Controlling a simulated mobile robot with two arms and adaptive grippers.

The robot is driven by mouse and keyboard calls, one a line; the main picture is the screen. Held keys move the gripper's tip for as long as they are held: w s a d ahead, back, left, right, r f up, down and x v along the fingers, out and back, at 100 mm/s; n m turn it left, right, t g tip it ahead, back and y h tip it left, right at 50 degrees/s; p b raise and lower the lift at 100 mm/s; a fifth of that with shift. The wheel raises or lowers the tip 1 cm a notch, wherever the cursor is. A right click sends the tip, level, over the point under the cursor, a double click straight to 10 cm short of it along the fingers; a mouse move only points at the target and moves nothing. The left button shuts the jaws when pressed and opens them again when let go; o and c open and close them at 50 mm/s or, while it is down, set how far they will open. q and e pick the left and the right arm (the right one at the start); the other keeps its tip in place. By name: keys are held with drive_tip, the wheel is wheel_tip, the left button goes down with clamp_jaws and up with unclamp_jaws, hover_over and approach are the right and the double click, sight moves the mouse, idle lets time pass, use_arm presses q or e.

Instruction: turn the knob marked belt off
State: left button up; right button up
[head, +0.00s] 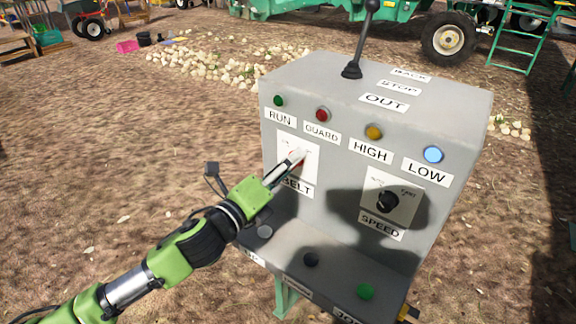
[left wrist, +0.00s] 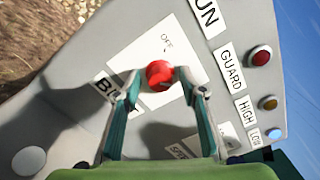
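The red BELT knob (left wrist: 159,75) is on a white plate (left wrist: 195,45) on the grey control box's front. In the left wrist view, small OFF lettering shows on the plate above the knob. The knob's exact turn position is unclear. In the head view, the gripper mostly covers the knob; a bit of red shows. My left gripper (head: 297,160) reaches the knob from the lower left. In the left wrist view, its fingertips (left wrist: 158,79) stand on either side of the knob, very close to it; whether they press on it cannot be told. My right gripper is out of view.
The SPEED knob (head: 388,201), black, is to the right, partly in shadow. RUN, GUARD, HIGH and LOW lights line the panel's upper edge. Several buttons sit on the lower ledge (head: 290,238). A black lever (head: 362,40) stands on top. Open dirt lies left of the box.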

use_arm(q)
clamp_jaws()
drive_tip(key=shift+n, duration=0.4)
drive_tip(key=shift+n+p, duration=4.75)
drive_tip(key=shift+n, duration=3.85)
unclamp_jaws()
